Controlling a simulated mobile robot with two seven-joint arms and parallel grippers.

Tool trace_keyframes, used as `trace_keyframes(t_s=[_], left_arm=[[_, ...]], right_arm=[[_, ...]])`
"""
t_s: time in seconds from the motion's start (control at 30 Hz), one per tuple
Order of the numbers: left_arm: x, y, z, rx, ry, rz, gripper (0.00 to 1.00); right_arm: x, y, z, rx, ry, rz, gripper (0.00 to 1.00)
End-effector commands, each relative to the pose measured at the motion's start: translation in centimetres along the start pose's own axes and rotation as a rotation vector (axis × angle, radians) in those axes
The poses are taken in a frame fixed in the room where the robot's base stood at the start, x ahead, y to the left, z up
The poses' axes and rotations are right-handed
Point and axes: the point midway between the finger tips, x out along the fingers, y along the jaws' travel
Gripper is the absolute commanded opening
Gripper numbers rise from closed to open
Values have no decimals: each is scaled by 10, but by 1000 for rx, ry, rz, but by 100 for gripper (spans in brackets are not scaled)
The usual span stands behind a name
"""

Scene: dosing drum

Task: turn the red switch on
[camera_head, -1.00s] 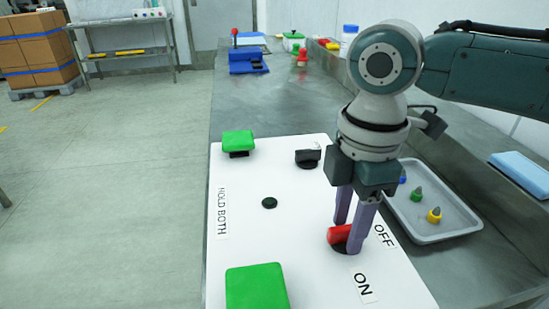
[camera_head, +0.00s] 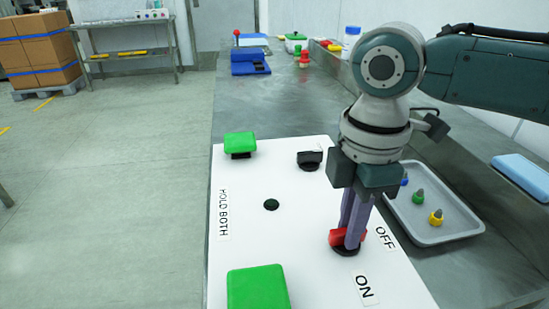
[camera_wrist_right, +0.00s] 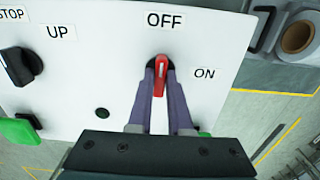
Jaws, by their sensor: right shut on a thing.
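The red switch (camera_head: 335,238) is a red handle on a black round base, on the white panel (camera_head: 300,230) between the labels OFF and ON. In the right wrist view the red switch (camera_wrist_right: 160,78) has its white line pointing at OFF. My right gripper (camera_head: 352,243) points down and is shut on the red handle, a purple finger on each side; the fingers hide part of it. My right gripper also shows in the wrist view (camera_wrist_right: 160,73). My left gripper is not in view.
The panel also holds two green buttons (camera_head: 257,287) (camera_head: 239,142), a black knob (camera_head: 310,158) and a small dark round part (camera_head: 270,204). A grey tray (camera_head: 465,221) with small coloured pieces lies right of the panel.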

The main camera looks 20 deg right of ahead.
Motion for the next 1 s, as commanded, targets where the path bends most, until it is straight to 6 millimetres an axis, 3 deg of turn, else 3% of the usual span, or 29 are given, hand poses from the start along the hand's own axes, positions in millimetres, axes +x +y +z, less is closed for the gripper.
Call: trace_keyframes(t_s=[0.37,1.0], left_arm=[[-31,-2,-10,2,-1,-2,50],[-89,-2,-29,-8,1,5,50]], right_arm=[[-6,-1,-1,184,1,-4,0],[-4,-1,-2,786,2,-6,0]])
